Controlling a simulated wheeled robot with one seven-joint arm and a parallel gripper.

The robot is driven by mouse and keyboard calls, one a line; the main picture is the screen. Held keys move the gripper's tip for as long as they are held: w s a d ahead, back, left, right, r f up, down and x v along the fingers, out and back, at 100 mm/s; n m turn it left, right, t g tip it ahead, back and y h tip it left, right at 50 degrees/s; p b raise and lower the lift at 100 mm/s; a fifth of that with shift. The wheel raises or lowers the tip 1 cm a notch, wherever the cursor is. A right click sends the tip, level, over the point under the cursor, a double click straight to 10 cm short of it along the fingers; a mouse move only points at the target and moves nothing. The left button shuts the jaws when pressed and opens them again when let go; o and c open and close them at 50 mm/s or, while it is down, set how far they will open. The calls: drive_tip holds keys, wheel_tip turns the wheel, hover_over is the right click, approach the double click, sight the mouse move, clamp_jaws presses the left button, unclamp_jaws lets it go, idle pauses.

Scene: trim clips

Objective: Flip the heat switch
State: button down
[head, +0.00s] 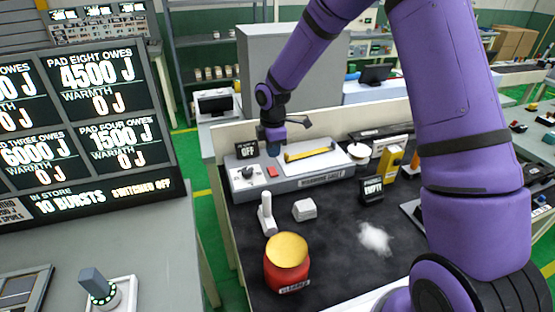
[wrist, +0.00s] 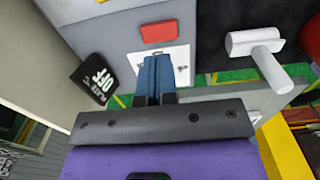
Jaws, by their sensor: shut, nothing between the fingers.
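The grey warming shelf unit (head: 310,182) stands on the dark bench. A small dark switch (head: 248,172) sits on a light plate at its left end, beside a red block (head: 271,171). A black sign reading OFF (head: 247,148) stands behind it; the wrist view shows the sign too (wrist: 94,78). My gripper (head: 273,150) hangs above the unit's left end. In the wrist view its blue fingers (wrist: 155,62) are together and empty, in front of the white switch plate (wrist: 183,52). They hide most of the switch, so I cannot tell whether they touch it.
A red tin with a yellow top (head: 287,262), a white upright handle (head: 267,215) and a pale block (head: 304,209) stand in front. A yellow box (head: 390,163) and a black EMPTY sign (head: 372,189) are at right. The display board (head: 85,120) reads SWITCHED OFF.

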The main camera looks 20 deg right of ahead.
sight(271, 168)
wheel_tip(271, 168, up, 8)
drive_tip(key=shift+a+r, duration=0.15)
drive_tip(key=shift+r, duration=0.05)
idle(0.3)
drive_tip(key=shift+w+f, duration=0.1)
drive_tip(key=shift+w, duration=0.7)
wheel_tip(271, 168, down, 14)
drive_tip(key=shift+f, duration=0.1)
idle(0.5)
